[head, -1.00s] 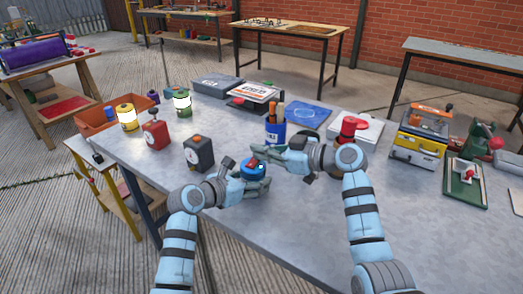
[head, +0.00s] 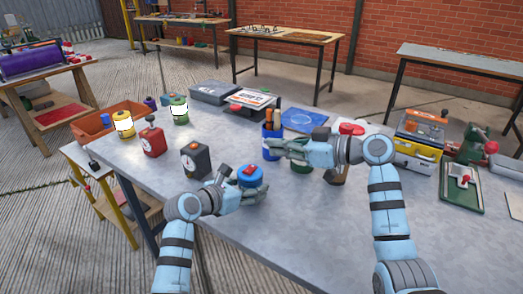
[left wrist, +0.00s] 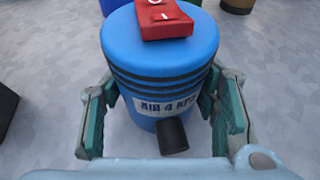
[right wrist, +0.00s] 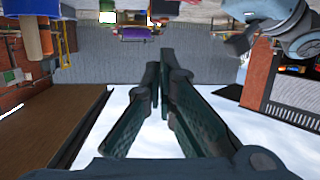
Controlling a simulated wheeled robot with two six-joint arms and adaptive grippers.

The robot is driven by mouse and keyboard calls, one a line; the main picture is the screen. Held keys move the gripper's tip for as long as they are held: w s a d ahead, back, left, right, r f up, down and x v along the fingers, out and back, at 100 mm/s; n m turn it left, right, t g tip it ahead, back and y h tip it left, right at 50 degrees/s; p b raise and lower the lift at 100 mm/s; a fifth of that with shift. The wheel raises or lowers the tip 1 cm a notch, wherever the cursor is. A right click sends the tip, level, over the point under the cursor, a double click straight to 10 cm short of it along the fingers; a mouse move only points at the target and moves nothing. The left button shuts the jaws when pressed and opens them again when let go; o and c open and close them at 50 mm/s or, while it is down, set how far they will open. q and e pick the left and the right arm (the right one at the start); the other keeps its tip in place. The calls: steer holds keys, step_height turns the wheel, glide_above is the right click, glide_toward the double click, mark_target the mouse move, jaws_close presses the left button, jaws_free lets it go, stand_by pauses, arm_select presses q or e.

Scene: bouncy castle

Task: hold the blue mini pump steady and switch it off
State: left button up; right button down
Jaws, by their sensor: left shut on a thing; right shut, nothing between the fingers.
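The blue mini pump (head: 249,181) stands upright on the grey table near its front edge. Its red rocker switch (head: 250,170), marked O and I, is on top and also shows in the left wrist view (left wrist: 165,20). Which side of the rocker is down I cannot tell. My left gripper (head: 258,192) is shut on the pump's body, one finger on each side, with the label and dark nozzle between them. My right gripper (head: 272,148) is shut and empty, above and behind the pump to the right, apart from the switch.
A black box-shaped device (head: 195,160) stands left of the pump and a red one (head: 152,141) farther left. A blue tool cup (head: 272,142) stands just behind my right gripper. A yellow case (head: 416,156) is at the right. The table in front of the pump is clear.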

steer(key=v, duration=0.5)
steer(key=shift+w, duration=0.1)
arm_select(q)
steer(key=o, duration=1.6)
steer(key=shift+o, duration=0.2)
